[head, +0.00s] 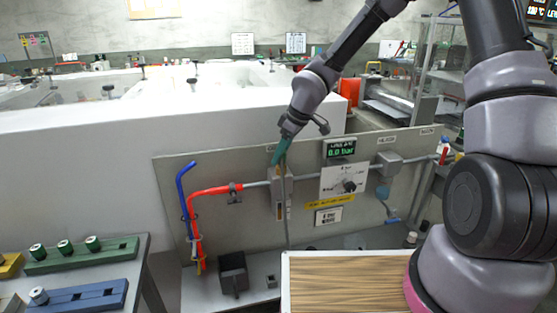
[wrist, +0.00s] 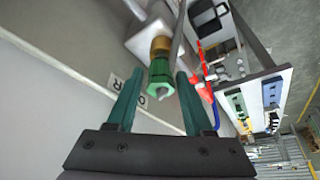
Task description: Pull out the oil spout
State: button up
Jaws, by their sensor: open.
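A green ribbed fitting with a pale tip (wrist: 160,72), which may be the oil spout, sits on a brass collar (wrist: 160,46) on a light grey block (wrist: 150,38) in the wrist view. My gripper (wrist: 160,76) is open, its two teal fingers on either side of the fitting with gaps showing. In the head view my gripper (head: 279,154) points down at the top of the grey block (head: 279,190) on the upright panel. The fitting cannot be made out there.
The panel (head: 170,185) carries a red hose (head: 212,190), a blue hose (head: 183,190), a pressure display (head: 340,148) and a dial plate (head: 343,180). A black open box (head: 233,273) stands below. A wooden-topped surface (head: 345,285) is in front. Green and blue racks stand at left.

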jog(key=shift+x, duration=1.5)
grip_shut()
dwell(0.5)
